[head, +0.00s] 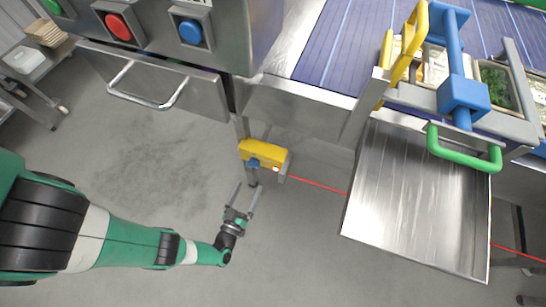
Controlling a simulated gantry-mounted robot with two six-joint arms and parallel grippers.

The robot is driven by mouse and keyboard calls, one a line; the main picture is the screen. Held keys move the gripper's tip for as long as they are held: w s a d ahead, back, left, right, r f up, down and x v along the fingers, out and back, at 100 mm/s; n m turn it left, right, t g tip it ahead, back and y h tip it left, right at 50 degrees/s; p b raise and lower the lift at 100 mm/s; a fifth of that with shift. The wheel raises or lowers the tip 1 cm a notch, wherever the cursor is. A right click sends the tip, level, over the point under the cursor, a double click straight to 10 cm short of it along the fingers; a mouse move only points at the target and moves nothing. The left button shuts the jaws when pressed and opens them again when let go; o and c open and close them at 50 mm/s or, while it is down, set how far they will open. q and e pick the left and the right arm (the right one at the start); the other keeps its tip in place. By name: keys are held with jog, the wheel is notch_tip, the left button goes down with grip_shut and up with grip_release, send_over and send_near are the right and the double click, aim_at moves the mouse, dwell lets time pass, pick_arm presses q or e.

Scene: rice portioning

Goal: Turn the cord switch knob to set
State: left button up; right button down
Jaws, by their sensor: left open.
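The cord switch (263,152) is a yellow box mounted below the steel machine edge, near the picture's middle. Its blue knob (253,163) shows on the lower front of the box, with a small grey part beneath it. A red cord (318,187) runs from the switch to the right. My left gripper (246,188) is just below the switch, its two fingers spread and pointing up towards the knob. Nothing shows between the fingers. I cannot tell whether a fingertip touches the switch. My right gripper is not in view.
A steel cabinet with a red button (118,27), a blue button (190,31) and a drawer handle (146,101) stands upper left. A sloping steel chute (415,200) and a green handle (462,158) are at right. A blue conveyor (350,40) lies behind. The grey floor is open.

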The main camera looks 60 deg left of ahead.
pick_arm(q)
send_near(251, 166)
jog(key=b+x, duration=0.1)
jog(key=x, duration=0.4)
jog(key=shift+a+f, duration=0.2)
jog(key=shift+a, duration=0.05)
jog(key=b+x, duration=0.1)
jog(key=x, duration=0.2)
jog(key=shift+w+d, duration=0.1)
jog(key=shift+w, duration=0.2)
jog(key=shift+w+a+r, duration=0.1)
jog(key=shift+w+a, duration=0.25)
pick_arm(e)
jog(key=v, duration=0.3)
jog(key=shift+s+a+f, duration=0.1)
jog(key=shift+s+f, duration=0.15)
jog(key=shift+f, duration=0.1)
pick_arm(q)
jog(key=shift+c, duration=0.3)
jog(key=c, duration=1.3)
